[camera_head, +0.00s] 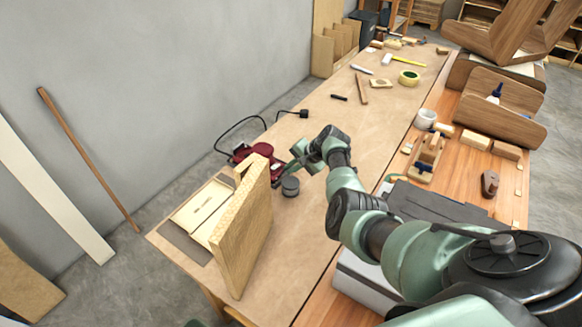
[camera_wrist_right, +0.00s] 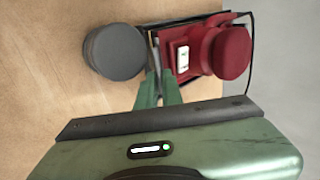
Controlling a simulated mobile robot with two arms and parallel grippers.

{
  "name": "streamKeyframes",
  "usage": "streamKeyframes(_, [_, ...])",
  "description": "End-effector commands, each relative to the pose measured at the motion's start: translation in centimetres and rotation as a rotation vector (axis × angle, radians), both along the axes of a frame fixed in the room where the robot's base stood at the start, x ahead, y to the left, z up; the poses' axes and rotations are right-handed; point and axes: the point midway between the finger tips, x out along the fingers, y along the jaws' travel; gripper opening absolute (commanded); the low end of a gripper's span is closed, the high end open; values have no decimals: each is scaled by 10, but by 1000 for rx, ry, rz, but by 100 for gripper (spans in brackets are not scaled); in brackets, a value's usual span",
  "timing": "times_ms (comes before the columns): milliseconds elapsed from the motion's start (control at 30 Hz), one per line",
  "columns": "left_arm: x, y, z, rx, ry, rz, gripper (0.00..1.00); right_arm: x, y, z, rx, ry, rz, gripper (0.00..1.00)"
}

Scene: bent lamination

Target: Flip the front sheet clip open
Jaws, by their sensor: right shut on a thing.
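The red sander (camera_head: 243,156) lies on the worktable beside the wall-side edge, with its cord trailing behind. In the right wrist view the sander (camera_wrist_right: 195,35) shows a round red knob and a thin dark edge. My right gripper (camera_head: 301,152) is at the near end of the sander. In the wrist view its green fingers (camera_wrist_right: 157,80) are closed together at that end, on a thin part that looks like the front sheet clip. The fingers mostly hide the clip, and its position cannot be told. My left gripper is not in view.
A dark grey round block (camera_head: 290,186) stands close beside my right gripper. A tall wooden panel (camera_head: 242,232) stands upright at the table's near end. A clamp or plane-like wooden tool (camera_head: 427,152) and a white cup (camera_head: 425,118) stand farther right. The table's middle is mostly clear.

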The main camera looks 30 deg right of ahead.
Motion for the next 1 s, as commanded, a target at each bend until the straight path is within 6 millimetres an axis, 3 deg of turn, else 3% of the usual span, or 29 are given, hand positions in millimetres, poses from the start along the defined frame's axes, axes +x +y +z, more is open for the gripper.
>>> streamKeyframes(1000, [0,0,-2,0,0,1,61,-5,1,-7,37,-77,2,0])
